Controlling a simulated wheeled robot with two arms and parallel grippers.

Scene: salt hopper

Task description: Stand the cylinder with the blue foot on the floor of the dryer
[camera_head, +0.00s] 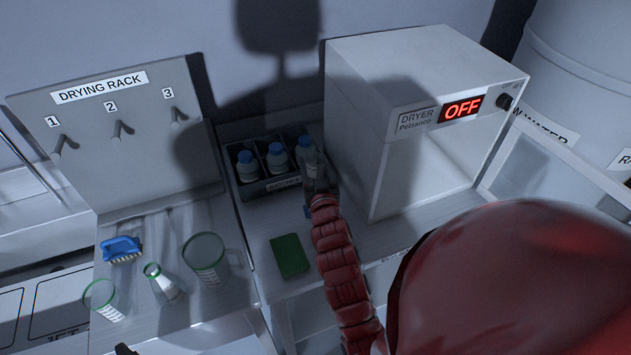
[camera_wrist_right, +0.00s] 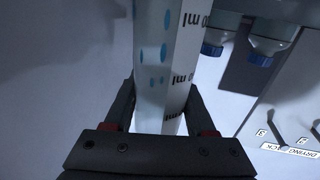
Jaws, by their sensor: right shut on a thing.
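My right gripper (camera_head: 316,180) is shut on a clear measuring cylinder, left of the dryer and in front of the bottle crate. In the right wrist view the cylinder (camera_wrist_right: 163,70), with ml markings and blue spots, passes between the gripper's fingers (camera_wrist_right: 163,112). In the head view my arm and gripper hide most of it; a bit of blue (camera_head: 307,211) shows below the gripper, perhaps its foot. The white dryer (camera_head: 400,75) reads OFF, and its pale inside (camera_head: 425,170) shows through the front. A dark tip at the bottom left, perhaps my left gripper (camera_head: 125,349), barely shows.
A dark crate (camera_head: 268,187) with blue-capped bottles stands behind the gripper. A green booklet (camera_head: 289,256) lies on the bench. The drying rack (camera_head: 110,130) has empty pegs; a blue brush (camera_head: 122,249), a beaker (camera_head: 205,258) and a flask (camera_head: 162,283) stand before it.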

